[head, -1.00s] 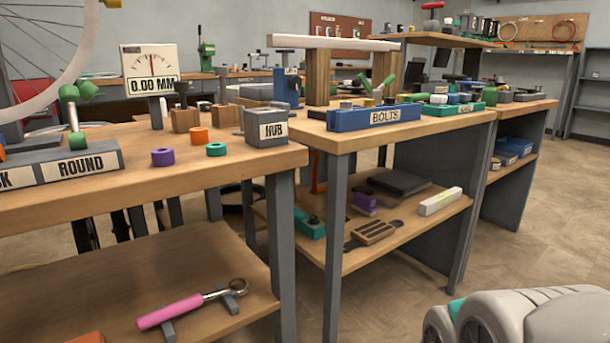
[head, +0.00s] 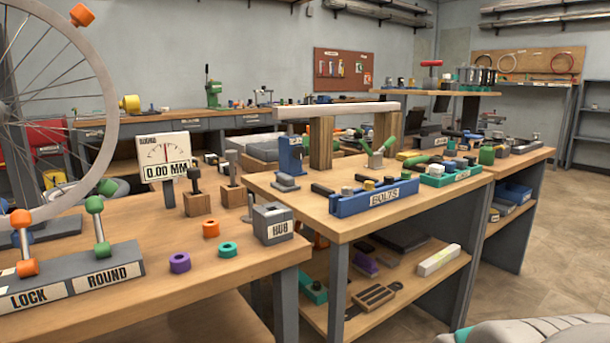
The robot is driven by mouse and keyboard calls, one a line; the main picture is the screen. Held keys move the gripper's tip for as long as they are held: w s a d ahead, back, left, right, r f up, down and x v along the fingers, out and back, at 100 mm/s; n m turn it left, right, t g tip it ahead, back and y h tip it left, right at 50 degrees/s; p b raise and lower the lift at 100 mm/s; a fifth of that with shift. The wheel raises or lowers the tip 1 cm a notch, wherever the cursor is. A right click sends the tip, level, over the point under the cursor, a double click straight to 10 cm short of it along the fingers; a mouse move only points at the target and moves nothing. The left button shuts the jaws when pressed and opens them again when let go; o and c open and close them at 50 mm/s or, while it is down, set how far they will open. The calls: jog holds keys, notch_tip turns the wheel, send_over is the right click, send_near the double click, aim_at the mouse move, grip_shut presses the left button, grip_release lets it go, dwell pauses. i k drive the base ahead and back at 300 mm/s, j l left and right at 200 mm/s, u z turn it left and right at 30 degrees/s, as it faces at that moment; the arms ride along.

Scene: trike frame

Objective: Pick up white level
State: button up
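A short white bar-shaped block (head: 438,260) lies on the lower shelf of the middle bench, near its right side. It has a small dark mark on its face and looks like the white level. A longer white bar (head: 337,110) rests across two wooden uprights on top of the same bench; I cannot tell for sure which of the two is the level. Both are untouched. My gripper is not in view; only a pale part of my own body shows at the bottom right.
The middle bench (head: 350,222) carries a blue BOLTS tray (head: 372,198) and a green tray (head: 450,178) above the shelf. On that shelf lie a dark flat case (head: 402,236) and a wooden slotted piece (head: 375,296). Clear floor (head: 520,290) lies to the right.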

aim_at(428, 267)
jog(key=i+l+u, duration=0.15)
jog(key=l, duration=0.5)
jog(key=i+l+u, duration=0.1)
jog(key=l, duration=0.55)
jog(key=i+l+u, duration=0.15)
jog(key=l, duration=0.5)
jog(key=i+l+u, duration=0.15)
jog(key=l, duration=0.55)
jog(key=i+l, duration=0.25)
jog(key=i+u, duration=0.05)
jog(key=i, duration=0.05)
